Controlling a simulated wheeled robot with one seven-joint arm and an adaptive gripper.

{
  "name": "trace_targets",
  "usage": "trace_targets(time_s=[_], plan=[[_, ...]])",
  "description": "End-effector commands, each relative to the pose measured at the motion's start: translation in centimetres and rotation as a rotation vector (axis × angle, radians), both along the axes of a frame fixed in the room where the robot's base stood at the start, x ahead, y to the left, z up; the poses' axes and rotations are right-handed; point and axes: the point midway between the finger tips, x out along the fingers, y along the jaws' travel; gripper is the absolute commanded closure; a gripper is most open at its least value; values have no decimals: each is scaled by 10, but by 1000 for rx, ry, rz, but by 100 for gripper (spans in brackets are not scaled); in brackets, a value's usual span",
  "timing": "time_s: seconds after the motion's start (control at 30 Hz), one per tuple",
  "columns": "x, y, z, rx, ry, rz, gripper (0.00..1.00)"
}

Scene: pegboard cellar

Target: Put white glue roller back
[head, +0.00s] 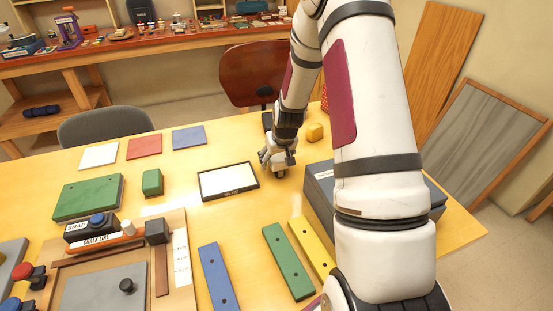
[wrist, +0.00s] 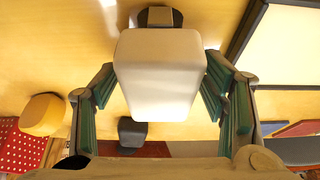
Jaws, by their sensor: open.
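The white glue roller (wrist: 158,75) fills the middle of the wrist view as a white rounded block, with a small grey part (wrist: 156,17) beyond it. My gripper (head: 278,164) is low over the table beside the right end of the dark-framed white panel (head: 228,181). Its green-padded fingers (wrist: 160,88) stand on either side of the roller, with a gap visible at least on the left, so it is open around it. In the head view the roller is mostly hidden by the fingers. The panel's front label is too small to read surely.
A yellow rounded block (head: 315,131) stands behind my gripper. A dark grey box (head: 319,186) is to the right, partly behind my arm. Blue (head: 218,276), green (head: 288,262) and yellow (head: 312,247) strips lie in front. A green block (head: 152,182) is left of the panel.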

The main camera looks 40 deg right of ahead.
Motion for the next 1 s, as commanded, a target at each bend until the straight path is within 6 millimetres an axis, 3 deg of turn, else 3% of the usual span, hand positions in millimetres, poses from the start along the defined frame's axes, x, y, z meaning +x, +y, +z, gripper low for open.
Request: trace_targets(time_s=[0.17,0.6,0.87,1.0], plan=[[-3,1,12,-1,-2,0,34],[-34,9,90,-2,-5,0,34],[-43,13,113,-1,-2,1,34],[-49,28,135,-8,-4,21,34]])
